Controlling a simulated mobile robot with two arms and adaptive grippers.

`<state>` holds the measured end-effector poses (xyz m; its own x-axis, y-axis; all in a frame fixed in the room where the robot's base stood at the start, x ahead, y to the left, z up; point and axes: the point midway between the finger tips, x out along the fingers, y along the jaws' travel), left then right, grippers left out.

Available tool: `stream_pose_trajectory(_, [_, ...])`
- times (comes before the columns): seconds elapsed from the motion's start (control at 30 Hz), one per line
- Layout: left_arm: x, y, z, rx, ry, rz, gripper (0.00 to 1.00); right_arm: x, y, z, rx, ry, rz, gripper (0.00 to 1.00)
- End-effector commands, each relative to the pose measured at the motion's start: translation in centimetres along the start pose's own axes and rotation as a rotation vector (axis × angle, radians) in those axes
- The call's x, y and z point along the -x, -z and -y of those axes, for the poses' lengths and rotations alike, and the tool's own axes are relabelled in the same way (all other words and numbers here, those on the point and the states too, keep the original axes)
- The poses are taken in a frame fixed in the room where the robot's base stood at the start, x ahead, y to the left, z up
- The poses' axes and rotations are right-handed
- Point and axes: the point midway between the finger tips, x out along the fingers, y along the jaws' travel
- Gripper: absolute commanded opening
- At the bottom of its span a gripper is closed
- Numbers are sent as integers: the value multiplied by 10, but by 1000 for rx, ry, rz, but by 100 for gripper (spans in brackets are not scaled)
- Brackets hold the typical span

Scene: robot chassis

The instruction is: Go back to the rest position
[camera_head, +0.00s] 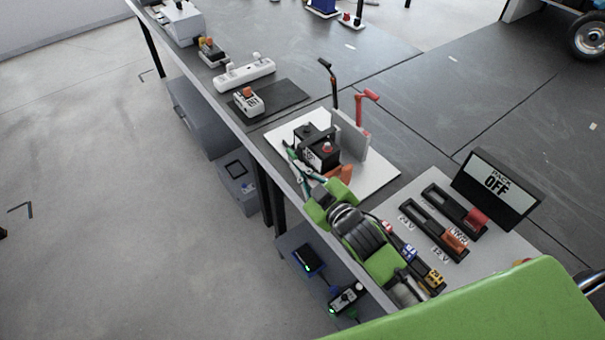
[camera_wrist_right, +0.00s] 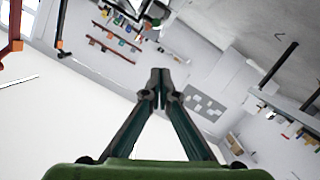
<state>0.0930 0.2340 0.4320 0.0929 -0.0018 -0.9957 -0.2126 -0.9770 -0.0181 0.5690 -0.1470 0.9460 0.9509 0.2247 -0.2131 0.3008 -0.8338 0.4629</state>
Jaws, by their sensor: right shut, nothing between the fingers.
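My right gripper (camera_head: 291,156) has dark teal fingers and shows in the head view at the table's front edge, beside a black box with a red button (camera_head: 318,148). In the right wrist view its fingertips (camera_wrist_right: 160,80) meet and hold nothing. That view looks across the room to a far wall. My green right arm runs from the lower right of the head view and hides part of the table edge. My left gripper is not in view.
A white board (camera_head: 378,178) bears the black box, a grey upright plate (camera_head: 350,134) and black and red clamps. A grey panel holds slide switches and a "PACK OFF" display (camera_head: 497,188). A power strip (camera_head: 244,74) lies farther along the dark table.

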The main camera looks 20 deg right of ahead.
Motion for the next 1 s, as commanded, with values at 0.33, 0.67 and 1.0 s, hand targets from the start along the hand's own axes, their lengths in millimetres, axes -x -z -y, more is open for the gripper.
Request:
stream_pose_trajectory(0.33, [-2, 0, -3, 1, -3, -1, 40, 15, 0, 0, 0, -1, 0, 0])
stream_pose_trajectory(0.67, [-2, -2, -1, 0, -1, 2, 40, 67, -56, 20, -160, 51, 313, 0])
stream_pose_trajectory(1.0, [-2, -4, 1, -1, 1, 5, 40, 186, -117, 59, -373, 137, 787, 0])
